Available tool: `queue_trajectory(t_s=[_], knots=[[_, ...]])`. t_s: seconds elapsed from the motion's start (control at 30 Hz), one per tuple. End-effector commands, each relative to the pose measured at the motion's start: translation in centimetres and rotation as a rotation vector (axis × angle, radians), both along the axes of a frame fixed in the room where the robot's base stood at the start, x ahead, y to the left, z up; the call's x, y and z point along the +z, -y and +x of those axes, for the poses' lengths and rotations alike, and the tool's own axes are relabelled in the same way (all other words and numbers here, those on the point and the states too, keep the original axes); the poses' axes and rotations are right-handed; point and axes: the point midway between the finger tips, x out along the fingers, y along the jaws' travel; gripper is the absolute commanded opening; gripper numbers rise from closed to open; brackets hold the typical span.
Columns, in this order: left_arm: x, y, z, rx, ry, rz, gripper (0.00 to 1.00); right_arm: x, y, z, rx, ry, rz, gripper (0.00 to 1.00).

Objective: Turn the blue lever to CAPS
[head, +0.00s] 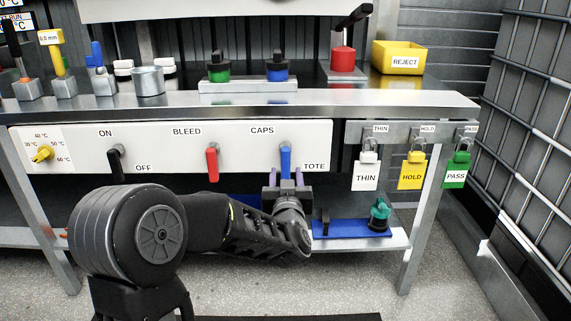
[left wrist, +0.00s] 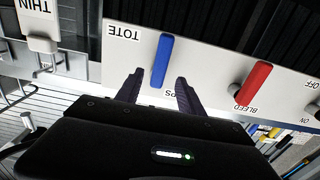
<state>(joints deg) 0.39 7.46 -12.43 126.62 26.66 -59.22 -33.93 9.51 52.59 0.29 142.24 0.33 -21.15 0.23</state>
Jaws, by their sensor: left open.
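The blue lever (head: 286,160) hangs straight down on the white panel, with the CAPS label (head: 262,130) to its upper left and the TOTE label (head: 314,166) to its lower right. My left gripper (head: 286,184) is at the lever's lower part, its fingers apart. In the left wrist view, turned upside down, the blue lever (left wrist: 163,58) shows between and beyond the two open fingertips (left wrist: 159,78). I see a gap on each side; the fingers are not closed on it. My right gripper is not in view.
The red BLEED lever (head: 212,164) is left of the blue one, and the black ON/OFF lever (head: 117,163) farther left. THIN, HOLD and PASS padlocks (head: 411,176) hang to the right. A low shelf with a blue tray (head: 350,229) is below; the bench top (head: 330,102) overhangs.

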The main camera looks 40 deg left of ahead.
Motion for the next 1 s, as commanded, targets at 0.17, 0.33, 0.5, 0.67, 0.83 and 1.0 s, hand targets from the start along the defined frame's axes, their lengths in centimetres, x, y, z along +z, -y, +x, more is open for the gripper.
queue_trajectory(t_s=[0.17, 0.33, 0.5, 0.67, 0.83, 1.0], knots=[[-0.2, -1.2, 1.5, 0.001, 0.000, 0.000, 0.45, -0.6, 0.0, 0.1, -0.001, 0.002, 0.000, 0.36], [-0.3, -2.9, 3.7, 0.001, 0.000, 0.001, 0.45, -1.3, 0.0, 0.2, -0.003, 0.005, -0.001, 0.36], [-0.2, -4.1, 5.4, 0.000, -0.001, 0.001, 0.45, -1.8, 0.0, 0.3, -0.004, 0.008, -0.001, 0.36], [-0.1, -4.5, 5.9, -0.001, -0.001, 0.000, 0.45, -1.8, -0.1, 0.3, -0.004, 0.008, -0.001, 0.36], [-0.1, -4.5, 5.9, -0.001, -0.001, 0.000, 0.45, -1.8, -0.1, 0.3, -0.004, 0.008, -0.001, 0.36], [-0.1, -4.5, 5.9, -0.001, -0.001, -0.001, 0.35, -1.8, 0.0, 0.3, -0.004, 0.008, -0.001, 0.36]])
